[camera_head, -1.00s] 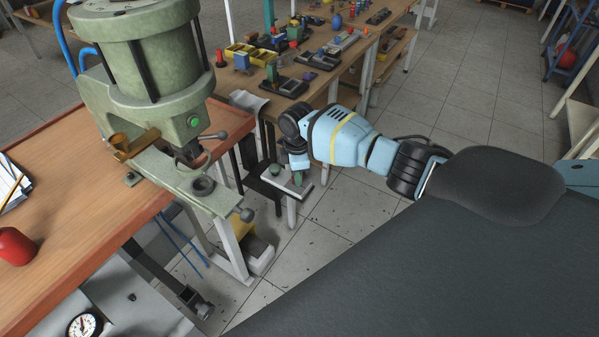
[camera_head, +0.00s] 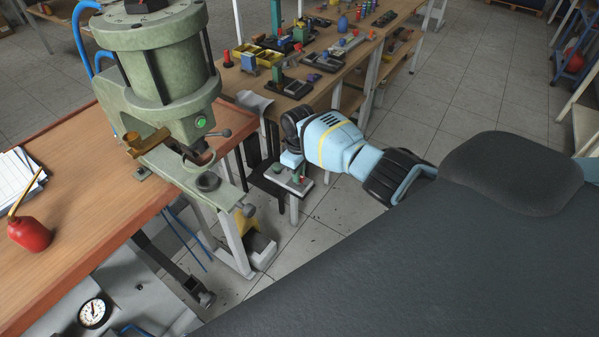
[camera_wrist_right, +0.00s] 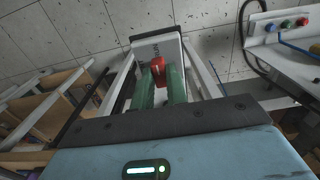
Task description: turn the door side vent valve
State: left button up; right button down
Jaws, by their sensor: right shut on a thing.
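In the head view my right gripper (camera_head: 299,172) points down over a small grey plate (camera_head: 285,181) beside the bench. Its fingers and wrist hide most of the valve there. My left gripper is not in view.
A green pneumatic press (camera_head: 165,95) stands on the wooden bench (camera_head: 95,215) at left, with a red oil can (camera_head: 30,234) and papers. A pressure gauge (camera_head: 94,312) is below. A cluttered worktable (camera_head: 300,90) stands behind my right gripper. Tiled floor lies open to the right.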

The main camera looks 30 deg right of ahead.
dwell(0.5)
jog(key=c, duration=1.4)
grip_release()
jog(key=shift+r, duration=0.2)
notch_tip(320, 180, up, 6)
jog(key=shift+w+r+p, duration=0.1)
jog(key=shift+p, duration=0.6)
jog(key=shift+r, duration=0.65)
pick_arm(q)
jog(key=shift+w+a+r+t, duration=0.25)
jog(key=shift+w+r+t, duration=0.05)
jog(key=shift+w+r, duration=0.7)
